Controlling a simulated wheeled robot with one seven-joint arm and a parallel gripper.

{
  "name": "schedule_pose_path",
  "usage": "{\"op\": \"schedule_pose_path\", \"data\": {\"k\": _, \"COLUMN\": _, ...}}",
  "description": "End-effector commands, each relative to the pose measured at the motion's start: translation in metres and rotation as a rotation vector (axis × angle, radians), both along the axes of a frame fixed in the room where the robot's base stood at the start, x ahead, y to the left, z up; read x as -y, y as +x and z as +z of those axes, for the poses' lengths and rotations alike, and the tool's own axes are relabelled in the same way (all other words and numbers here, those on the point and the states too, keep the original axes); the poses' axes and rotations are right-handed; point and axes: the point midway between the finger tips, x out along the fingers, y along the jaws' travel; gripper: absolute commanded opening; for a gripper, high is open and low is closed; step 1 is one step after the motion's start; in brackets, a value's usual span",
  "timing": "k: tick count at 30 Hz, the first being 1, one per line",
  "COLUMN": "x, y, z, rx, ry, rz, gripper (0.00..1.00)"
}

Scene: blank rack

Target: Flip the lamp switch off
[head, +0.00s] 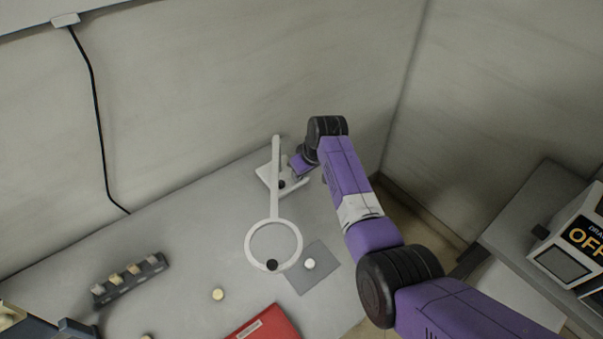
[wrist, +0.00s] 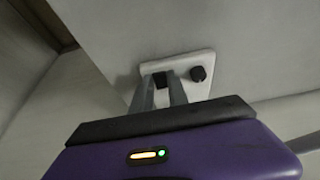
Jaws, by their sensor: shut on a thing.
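The lamp (head: 275,205) is white, with a long stem, a ring head and a flat base plate, and stands at the back of the grey table. In the wrist view its base plate (wrist: 205,62) carries a dark switch (wrist: 165,76) and a separate round black knob (wrist: 198,74). My gripper (wrist: 162,84) has its two grey fingers at the dark switch and is shut on it; the fingers partly hide it. In the head view my gripper (head: 290,172) reaches the base plate from the right, and the fingertips are hard to make out.
A grey pad (head: 310,279) with a white round piece lies right of the ring. A red book-like object (head: 265,324) lies in front. A dark rack (head: 128,283) with several pale pegs is at left. A wall (head: 190,100) stands close behind the table.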

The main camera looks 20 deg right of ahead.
Motion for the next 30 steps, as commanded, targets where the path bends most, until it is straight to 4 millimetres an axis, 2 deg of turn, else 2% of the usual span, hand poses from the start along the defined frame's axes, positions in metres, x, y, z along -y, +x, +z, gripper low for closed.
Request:
{"op": "schedule_pose_path", "data": {"k": 15, "x": -0.0037, "y": 0.0086, "z": 0.0003, "rx": -0.195, "ry": -0.062, "rz": 0.003, "gripper": 0.00}}
{"op": "schedule_pose_path", "data": {"k": 28, "x": -0.0032, "y": 0.0077, "z": 0.0040, "rx": -0.219, "ry": -0.071, "rz": 0.001, "gripper": 0.00}}
{"op": "schedule_pose_path", "data": {"k": 29, "x": -0.0033, "y": 0.0078, "z": 0.0040, "rx": -0.219, "ry": -0.071, "rz": 0.001, "gripper": 0.22}}
{"op": "schedule_pose_path", "data": {"k": 30, "x": -0.0032, "y": 0.0077, "z": 0.0041, "rx": -0.219, "ry": -0.071, "rz": 0.001, "gripper": 0.30}}
